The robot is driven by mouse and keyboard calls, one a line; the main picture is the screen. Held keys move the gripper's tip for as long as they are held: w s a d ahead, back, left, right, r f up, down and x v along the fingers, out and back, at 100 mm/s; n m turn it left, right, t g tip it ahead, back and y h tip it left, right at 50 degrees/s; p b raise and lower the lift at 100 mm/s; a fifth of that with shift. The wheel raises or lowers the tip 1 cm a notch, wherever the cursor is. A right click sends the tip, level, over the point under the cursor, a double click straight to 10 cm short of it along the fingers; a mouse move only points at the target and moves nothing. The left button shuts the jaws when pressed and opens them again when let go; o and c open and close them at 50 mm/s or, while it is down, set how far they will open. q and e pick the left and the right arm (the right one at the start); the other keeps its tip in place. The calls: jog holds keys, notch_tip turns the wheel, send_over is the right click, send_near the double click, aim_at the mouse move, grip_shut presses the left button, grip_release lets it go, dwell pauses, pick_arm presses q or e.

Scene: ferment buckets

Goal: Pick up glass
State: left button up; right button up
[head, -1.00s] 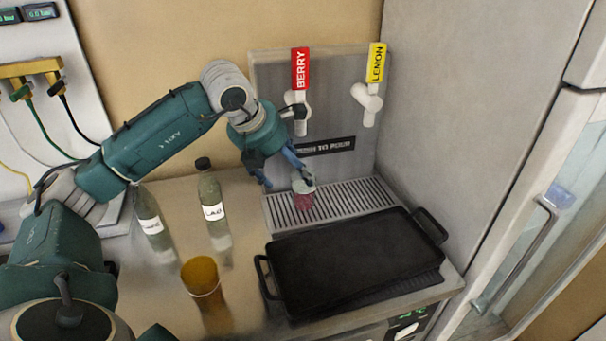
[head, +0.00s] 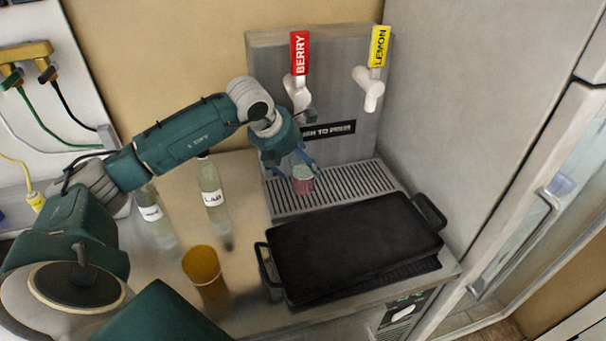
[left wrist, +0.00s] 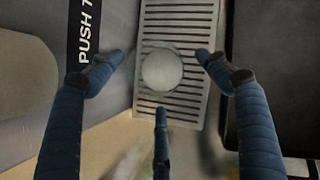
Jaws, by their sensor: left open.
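A small glass with pink-red contents (head: 303,187) stands upright on the slotted drip tray (head: 350,184), below the BERRY tap. In the left wrist view a pale round shape, apparently the glass from above (left wrist: 162,70), lies between the fingertips. My left gripper (head: 300,170) is open above and around the glass's upper part, with its fingers spread to either side. The left wrist view shows gaps between the fingertips (left wrist: 160,60) and the round shape; contact cannot be told. My right gripper is not in view.
A black griddle pan (head: 350,245) lies in front of the drip tray. An amber cup (head: 205,268) and two labelled bottles, one marked LAB (head: 212,195), stand left. The BERRY tap (head: 299,75) and LEMON tap (head: 372,75) hang above.

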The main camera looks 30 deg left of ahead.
pick_arm(q)
jog(key=shift+x, duration=1.25)
jog(key=shift+r, duration=0.1)
jog(key=c, duration=1.9)
jog(key=shift+o, duration=0.2)
